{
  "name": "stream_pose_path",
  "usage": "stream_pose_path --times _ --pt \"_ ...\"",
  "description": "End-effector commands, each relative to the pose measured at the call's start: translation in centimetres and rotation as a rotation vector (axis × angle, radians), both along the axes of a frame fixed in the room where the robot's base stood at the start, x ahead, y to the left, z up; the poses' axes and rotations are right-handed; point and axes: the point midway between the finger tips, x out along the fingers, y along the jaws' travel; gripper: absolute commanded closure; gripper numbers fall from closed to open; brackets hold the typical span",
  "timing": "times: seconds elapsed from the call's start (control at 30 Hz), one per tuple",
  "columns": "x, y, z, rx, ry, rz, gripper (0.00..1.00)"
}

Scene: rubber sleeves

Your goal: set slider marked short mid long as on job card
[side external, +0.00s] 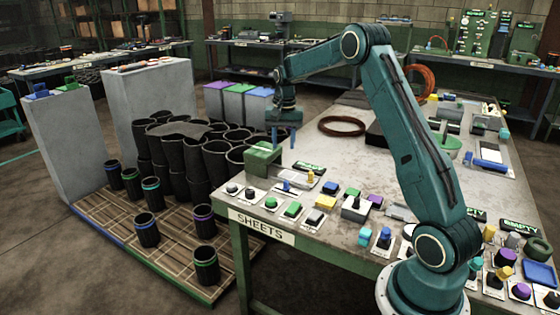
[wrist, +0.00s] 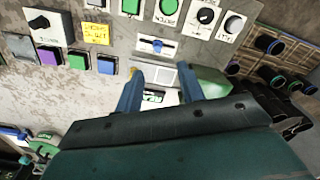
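A white plate with a blue slider knob (wrist: 157,43) lies on the bench just beyond my fingertips in the wrist view. Its knob sits near the middle of a short slot; the lettering is too small to read. In the side view, a blue knob (side external: 287,186) stands on a white plate near the bench's front left corner. My gripper (side external: 284,138) is above the bench's left end, pointing down, apart from the plate. In the wrist view its two blue fingers (wrist: 159,80) are spread with nothing between them. I cannot pick out a job card for certain.
A green block (side external: 263,158) stands at the bench's left edge. A copper coil (side external: 342,126) lies farther back. Black sleeves (side external: 180,155) stand beyond the bench's left end.

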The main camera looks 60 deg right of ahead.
Motion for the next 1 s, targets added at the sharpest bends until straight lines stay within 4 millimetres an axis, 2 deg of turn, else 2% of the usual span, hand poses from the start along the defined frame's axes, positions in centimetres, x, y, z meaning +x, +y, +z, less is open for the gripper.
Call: stream_pose_path --times 0.1,0.27,0.67,0.87,1.0 --pt "0.2 -1.5 -1.8 0.010 0.016 -0.043 0.61" --pt "0.3 -2.4 -2.8 0.015 0.024 -0.069 0.61" --pt "0.3 -2.4 -3.6 0.016 0.026 -0.071 0.61" --pt "0.3 -2.4 -5.5 0.017 0.027 -0.070 0.61" --pt "0.3 -2.4 -7.4 0.017 0.028 -0.070 0.61"
